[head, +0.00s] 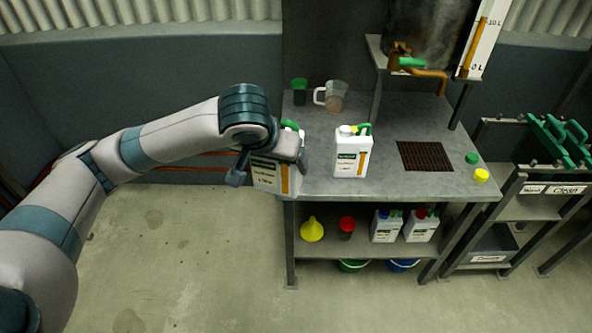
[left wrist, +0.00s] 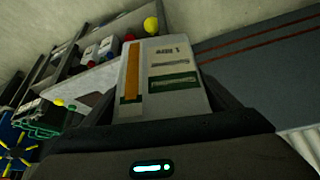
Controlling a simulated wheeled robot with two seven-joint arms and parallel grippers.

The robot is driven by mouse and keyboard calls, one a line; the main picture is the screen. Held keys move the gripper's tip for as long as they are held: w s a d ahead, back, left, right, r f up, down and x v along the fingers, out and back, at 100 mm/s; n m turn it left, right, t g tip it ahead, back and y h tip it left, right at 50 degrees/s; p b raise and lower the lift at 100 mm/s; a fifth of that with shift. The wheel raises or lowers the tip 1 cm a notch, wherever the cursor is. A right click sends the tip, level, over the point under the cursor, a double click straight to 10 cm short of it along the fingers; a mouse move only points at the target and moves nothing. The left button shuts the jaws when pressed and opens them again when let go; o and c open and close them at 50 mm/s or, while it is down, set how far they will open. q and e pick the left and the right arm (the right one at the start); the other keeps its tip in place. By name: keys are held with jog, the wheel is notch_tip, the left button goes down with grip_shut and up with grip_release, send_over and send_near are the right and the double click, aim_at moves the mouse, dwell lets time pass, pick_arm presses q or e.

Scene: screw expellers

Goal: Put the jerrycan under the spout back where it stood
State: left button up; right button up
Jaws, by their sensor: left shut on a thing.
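My left gripper (head: 268,158) is shut on a white jerrycan (head: 270,178) with a green label and an orange level strip. It holds the can near upright at the left front corner of the grey table (head: 385,187), mostly out past the left edge. The wrist view shows the can (left wrist: 165,75) upside down between the fingers. My right gripper is out of view.
A green cup (head: 299,88) and a clear jug (head: 335,97) stand at the back left. The lower shelf holds a yellow funnel (head: 312,229) and two jerrycans (head: 385,230). A rack (head: 540,205) stands right.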

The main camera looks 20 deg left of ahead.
pick_arm(q)
jog(key=w+a+f+n+p, duration=0.1)
jog(key=w+f+p, duration=0.1)
jog(key=w, duration=0.8)
jog(key=w+a+f+n+y+p, duration=0.1)
jog(key=w+f, duration=0.3)
jog(key=w, duration=0.7)
jog(key=shift+w+n+p, duration=0.15)
jog(key=shift+n+p, duration=0.35)
jog(key=shift+p, duration=0.15)
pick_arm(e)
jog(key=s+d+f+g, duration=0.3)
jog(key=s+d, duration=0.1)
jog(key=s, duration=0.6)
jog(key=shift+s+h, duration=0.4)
pick_arm(q)
jog(key=shift+a, duration=0.1)
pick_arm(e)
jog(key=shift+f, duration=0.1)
pick_arm(q)
notch_tip(320, 180, down, 6)
jog(key=p, duration=0.1)
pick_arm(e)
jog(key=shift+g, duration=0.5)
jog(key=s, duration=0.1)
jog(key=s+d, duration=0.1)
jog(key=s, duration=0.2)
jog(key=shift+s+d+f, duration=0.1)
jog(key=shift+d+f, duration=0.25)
